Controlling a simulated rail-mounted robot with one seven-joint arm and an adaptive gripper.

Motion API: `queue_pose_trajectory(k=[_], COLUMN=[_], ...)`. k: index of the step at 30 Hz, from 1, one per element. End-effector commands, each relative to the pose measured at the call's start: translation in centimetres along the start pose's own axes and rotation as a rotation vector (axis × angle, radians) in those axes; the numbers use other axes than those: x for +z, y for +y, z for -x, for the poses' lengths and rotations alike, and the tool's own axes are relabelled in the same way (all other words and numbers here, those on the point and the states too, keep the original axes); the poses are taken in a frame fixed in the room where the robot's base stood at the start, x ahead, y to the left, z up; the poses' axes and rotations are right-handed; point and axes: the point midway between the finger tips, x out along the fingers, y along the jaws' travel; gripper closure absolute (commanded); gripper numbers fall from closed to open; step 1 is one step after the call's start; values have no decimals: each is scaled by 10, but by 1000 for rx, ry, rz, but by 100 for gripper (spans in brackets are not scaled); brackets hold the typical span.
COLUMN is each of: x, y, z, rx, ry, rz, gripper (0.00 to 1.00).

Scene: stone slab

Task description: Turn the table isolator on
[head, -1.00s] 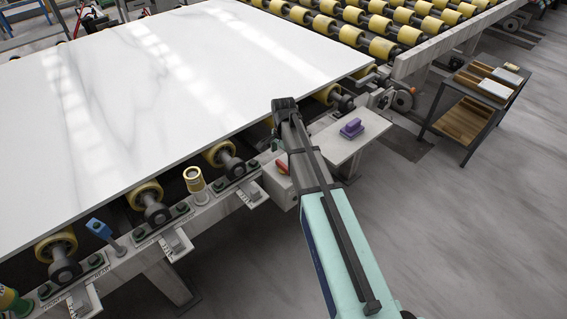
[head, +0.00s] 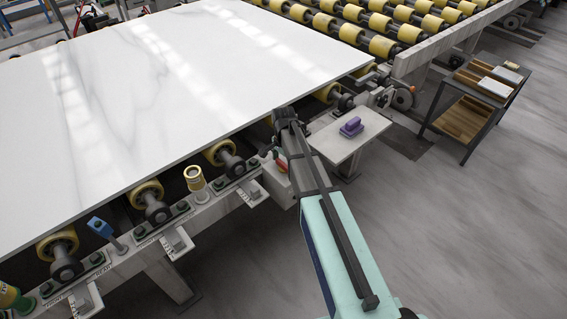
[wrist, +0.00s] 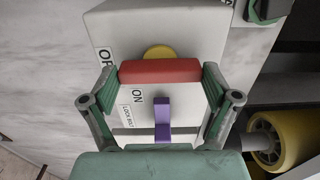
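The table isolator is a pale box (wrist: 200,25) with a red handle (wrist: 160,71) over a yellow disc (wrist: 158,52). In the wrist view the handle lies crosswise, its left end beside the partly hidden OFF label (wrist: 104,58); the ON label (wrist: 138,97) is below it. My gripper (wrist: 160,76) is spread wide, with one finger at each end of the handle; I cannot tell whether they touch it. In the head view the red handle (head: 281,165) shows beside the fingers at the table's front edge, and my arm hides part of the box.
A large white slab (head: 170,80) lies on the yellow rollers (head: 222,153) behind. A dark cart (head: 470,105) stands at far right.

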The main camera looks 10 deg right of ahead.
Motion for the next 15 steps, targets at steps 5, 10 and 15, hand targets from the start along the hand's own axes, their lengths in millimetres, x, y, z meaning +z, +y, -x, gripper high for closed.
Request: queue_pose_trajectory(k=[5,10,15], x=[0,0,0], y=[0,0,0], z=[0,-1,-1], rx=[1,1,1], ry=[0,0,-1], rz=[17,71,177], gripper=[47,47,47])
